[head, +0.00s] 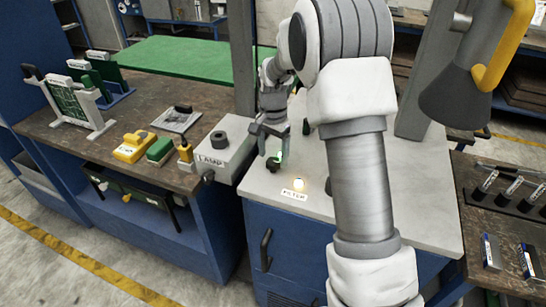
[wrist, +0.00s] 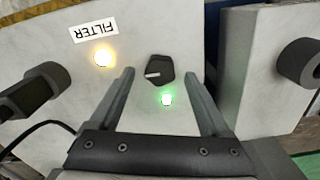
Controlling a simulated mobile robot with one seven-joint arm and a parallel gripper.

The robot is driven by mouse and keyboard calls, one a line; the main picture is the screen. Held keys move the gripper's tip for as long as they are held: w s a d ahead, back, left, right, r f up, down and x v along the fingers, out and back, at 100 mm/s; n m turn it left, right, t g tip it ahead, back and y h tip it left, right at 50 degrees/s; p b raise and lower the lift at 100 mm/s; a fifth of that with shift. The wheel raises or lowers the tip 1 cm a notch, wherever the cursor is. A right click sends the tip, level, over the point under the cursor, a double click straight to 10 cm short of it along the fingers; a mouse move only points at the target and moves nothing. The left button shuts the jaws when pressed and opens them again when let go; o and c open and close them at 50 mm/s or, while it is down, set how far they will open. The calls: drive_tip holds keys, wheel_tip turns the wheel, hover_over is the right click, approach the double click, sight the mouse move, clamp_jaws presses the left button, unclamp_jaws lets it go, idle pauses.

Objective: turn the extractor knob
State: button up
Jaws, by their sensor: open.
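A dark faceted knob (wrist: 160,72) with a pale pointer mark sits on the light grey bench top, beside a lit green lamp (wrist: 166,99). I take it for the extractor knob, but no label naming it shows. My gripper (wrist: 158,76) is open and empty, with one finger on each side of the knob in the wrist view. A gap shows between knob and fingers; I cannot tell their height over it. In the head view my gripper (head: 273,148) points down over the bench, with the green lamp (head: 275,162) just below; the knob is mostly hidden there.
A FILTER label (wrist: 95,30) and an amber lamp (wrist: 103,58) lie left of the knob in the wrist view. A grey LAMP box (head: 223,150) with its own dark knob (head: 218,139) stands close left of my gripper in the head view. A grey hood (head: 455,98) hangs at right.

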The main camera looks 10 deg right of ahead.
drive_tip(key=shift+f, duration=0.7)
clamp_jaws()
